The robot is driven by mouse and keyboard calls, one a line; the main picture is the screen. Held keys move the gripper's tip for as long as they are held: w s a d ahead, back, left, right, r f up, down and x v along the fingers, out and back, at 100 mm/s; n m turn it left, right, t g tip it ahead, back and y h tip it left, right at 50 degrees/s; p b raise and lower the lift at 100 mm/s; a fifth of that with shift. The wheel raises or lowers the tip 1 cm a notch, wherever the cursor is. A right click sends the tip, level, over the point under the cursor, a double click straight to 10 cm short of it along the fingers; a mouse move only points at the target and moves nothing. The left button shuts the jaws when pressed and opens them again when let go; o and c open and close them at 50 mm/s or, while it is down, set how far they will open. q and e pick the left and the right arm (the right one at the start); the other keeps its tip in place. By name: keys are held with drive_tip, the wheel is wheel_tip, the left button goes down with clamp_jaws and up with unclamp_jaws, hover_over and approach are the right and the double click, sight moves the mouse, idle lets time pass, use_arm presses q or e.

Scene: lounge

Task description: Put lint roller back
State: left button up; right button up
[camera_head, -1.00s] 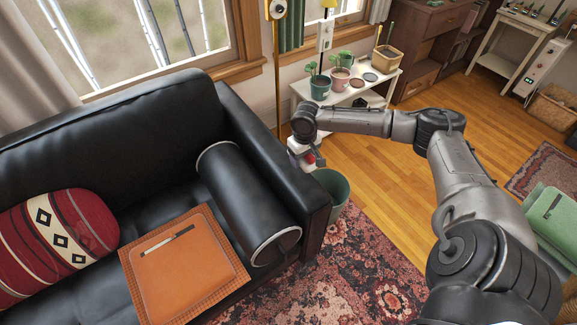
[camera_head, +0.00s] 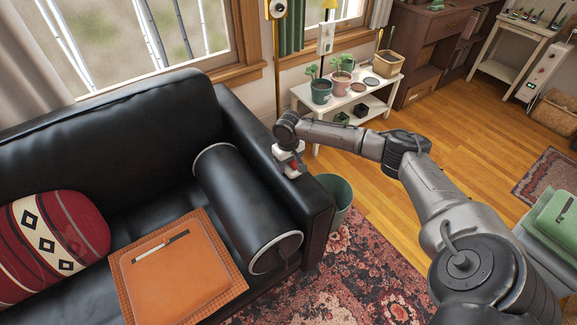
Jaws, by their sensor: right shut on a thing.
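My right gripper (camera_head: 291,166) is at the end of the arm, over the near end of the black sofa's right armrest. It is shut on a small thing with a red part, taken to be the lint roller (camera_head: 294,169). The thing is mostly hidden by the wrist and gripper, so its shape and tilt cannot be told. I cannot tell whether it touches the armrest. My left gripper is not in view.
A green bin (camera_head: 342,196) stands on the floor right of the armrest (camera_head: 262,140). A white shelf table (camera_head: 383,92) with potted plants stands behind. A black bolster (camera_head: 245,205) and an orange folder (camera_head: 178,272) with a pen-like thing lie on the sofa. Wooden floor is clear beyond the arm.

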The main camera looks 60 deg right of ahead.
idle(0.3)
drive_tip(key=o, duration=0.8)
drive_tip(key=shift+o, duration=0.2)
wheel_tip(320, 180, up, 11)
drive_tip(key=p, duration=0.5)
drive_tip(key=shift+f, duration=0.1)
drive_tip(key=shift+r, duration=0.65)
